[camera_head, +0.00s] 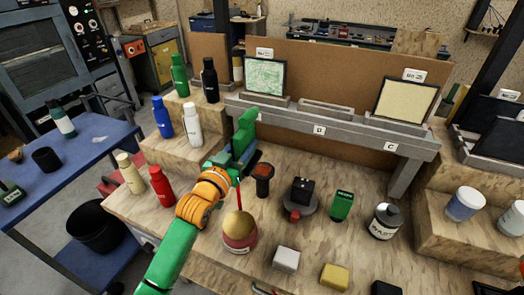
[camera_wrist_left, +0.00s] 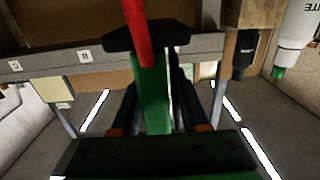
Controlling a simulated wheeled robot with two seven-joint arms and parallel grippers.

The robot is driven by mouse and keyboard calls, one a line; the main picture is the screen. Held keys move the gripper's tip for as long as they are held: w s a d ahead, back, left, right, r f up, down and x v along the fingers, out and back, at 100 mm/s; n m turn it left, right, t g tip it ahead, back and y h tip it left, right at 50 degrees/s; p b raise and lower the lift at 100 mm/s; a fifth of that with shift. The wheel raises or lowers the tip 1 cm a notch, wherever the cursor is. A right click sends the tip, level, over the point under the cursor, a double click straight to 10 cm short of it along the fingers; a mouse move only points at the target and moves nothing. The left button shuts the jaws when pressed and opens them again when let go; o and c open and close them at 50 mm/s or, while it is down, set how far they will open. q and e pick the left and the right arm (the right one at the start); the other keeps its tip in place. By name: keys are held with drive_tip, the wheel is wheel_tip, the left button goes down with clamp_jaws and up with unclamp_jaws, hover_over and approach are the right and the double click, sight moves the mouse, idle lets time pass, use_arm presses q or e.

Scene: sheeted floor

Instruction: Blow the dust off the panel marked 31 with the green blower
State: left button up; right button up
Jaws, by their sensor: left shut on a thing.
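My left gripper (camera_head: 238,158) is shut on a green thing with a thin red tube, which looks like the green blower (camera_head: 246,127). It is held upright above the bench, left of the middle. In the left wrist view the blower (camera_wrist_left: 152,95) shows between the fingers, with its red tube (camera_wrist_left: 136,30) running out of the top. Two framed panels stand on the grey rail: a green-patterned one (camera_head: 265,76) at left and a pale yellow one (camera_head: 405,100) at right. Tags stand above both, too small to read surely. The right gripper is out of view.
The grey rail (camera_head: 350,131) carries letter tags. Bottles, including a green one (camera_head: 179,75) and a red one (camera_head: 162,186), stand on wooden steps at left. A round-topped red pot (camera_head: 240,232), a black stand (camera_head: 301,198) and a can (camera_head: 384,221) occupy the bench front.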

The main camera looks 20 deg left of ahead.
use_arm(q)
drive_tip(key=a+b, duration=0.4)
drive_tip(key=a, duration=0.9)
drive_tip(key=shift+w, duration=0.25)
